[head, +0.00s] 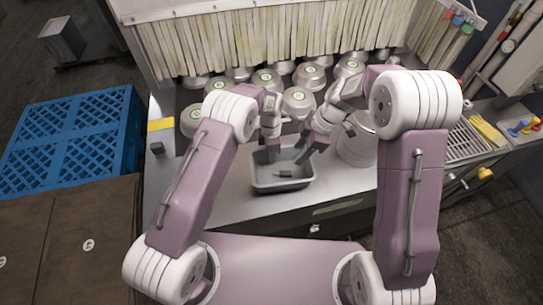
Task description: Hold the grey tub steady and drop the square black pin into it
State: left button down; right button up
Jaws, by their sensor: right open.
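The grey tub (254,182) stands on the steel counter in the middle of the head view. A short dark piece (285,174), which looks like the square black pin, lies on the tub's floor, apart from the fingers. My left gripper (272,154) points down at the tub's back rim; its fingers are too small to tell whether they are shut on the wall. My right gripper (303,156) is open and tilted over the right back part of the tub, above the dark piece and to its right.
Several upturned metal bowls (298,103) fill the counter behind the tub, below a strip curtain (230,45). A large metal pot (356,150) stands close on the right. A small black block (157,147) sits at the left. Counter (225,200) left of the tub is clear.

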jog(key=v, duration=0.6)
jog(key=shift+r, duration=0.2)
jog(key=shift+d, duration=0.1)
dwell(0.8)
pick_arm(q)
jog(key=c, duration=1.6)
grip_release()
jog(key=shift+o, duration=0.2)
jog(key=shift+r, duration=0.1)
notch_tip(320, 180, up, 12)
jog(key=w, duration=0.1)
jog(key=shift+a, duration=0.15)
